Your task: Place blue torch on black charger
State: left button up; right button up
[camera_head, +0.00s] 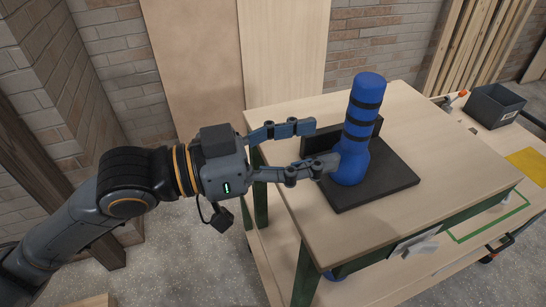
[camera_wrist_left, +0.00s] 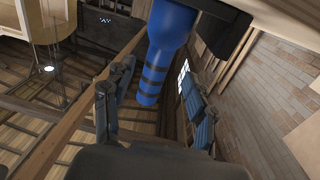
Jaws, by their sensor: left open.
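The blue torch (camera_head: 357,135), with black bands, stands upright, wide end down, on the base of the black charger (camera_head: 390,183). The charger lies on the wooden workbench top, with its low upright back part behind the torch. My left gripper (camera_head: 325,143) is open at the torch's left side. Its nearer fingertip overlaps the torch's lower edge in the head view; I cannot tell if they touch. In the left wrist view, the torch (camera_wrist_left: 158,62) shows between the open fingers of my left gripper (camera_wrist_left: 155,75), with the dark charger (camera_wrist_left: 225,28) above. My right gripper is not in view.
The workbench top (camera_head: 440,215) is clear around the charger. A dark grey box (camera_head: 494,106) and a yellow sheet (camera_head: 527,164) lie on a surface at the right. Wooden panels (camera_head: 283,50) lean on the brick wall behind. A blue object (camera_head: 333,275) sits below the bench top.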

pick_arm(q)
jog(key=b+v, duration=0.1)
jog(key=v, duration=0.3)
jog(key=shift+s+a, duration=0.1)
jog(key=shift+a, duration=0.25)
dwell(0.3)
